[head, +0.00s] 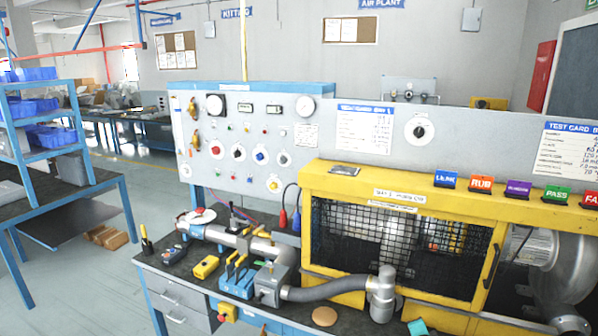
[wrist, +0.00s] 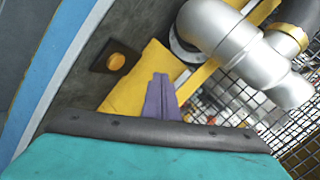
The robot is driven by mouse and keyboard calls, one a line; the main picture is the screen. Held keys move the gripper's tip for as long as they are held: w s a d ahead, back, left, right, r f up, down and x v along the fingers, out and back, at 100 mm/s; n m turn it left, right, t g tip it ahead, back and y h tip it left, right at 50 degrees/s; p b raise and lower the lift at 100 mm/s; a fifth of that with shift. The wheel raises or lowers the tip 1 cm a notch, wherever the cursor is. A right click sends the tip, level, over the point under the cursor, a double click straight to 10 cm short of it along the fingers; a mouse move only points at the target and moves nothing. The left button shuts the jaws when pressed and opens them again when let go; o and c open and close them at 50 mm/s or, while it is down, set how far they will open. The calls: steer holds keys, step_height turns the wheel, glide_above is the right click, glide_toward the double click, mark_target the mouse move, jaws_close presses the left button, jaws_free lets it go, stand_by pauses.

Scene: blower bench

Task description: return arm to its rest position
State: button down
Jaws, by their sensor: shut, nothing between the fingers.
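My gripper (wrist: 161,97) shows in the wrist view as two purple fingers side by side, closed together with nothing between them. The fingers point up in the picture, in front of a yellow panel (wrist: 128,88). I cannot tell whether they touch it. In the head view I cannot make out my gripper.
In the wrist view, a silver pipe elbow (wrist: 222,38) and wire mesh (wrist: 230,101) lie to the right. In the head view, the yellow caged enclosure (head: 400,195), grey hose (head: 327,290) and workbench (head: 160,262) fill the front. Open floor (head: 95,278) lies left of the bench.

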steer(key=s+a+f+n+g+y, duration=0.2)
steer(key=a+f+n+g, duration=0.15)
steer(key=a, duration=0.45)
steer(key=s+a+f+n+g+y, duration=0.25)
steer(key=a+f+n, duration=0.2)
steer(key=a, duration=0.25)
steer(key=s+a+f+n+g+h, duration=0.1)
steer(key=s+a+f+n+g, duration=0.1)
steer(key=s+a+n+g, duration=0.55)
steer(key=s+f+g+b, duration=0.4)
steer(key=s+f+b, duration=0.9)
steer(key=s+f, duration=1.7)
steer(key=shift+s+f, duration=0.15)
steer(key=shift+f, duration=0.4)
steer(key=shift+a, duration=0.1)
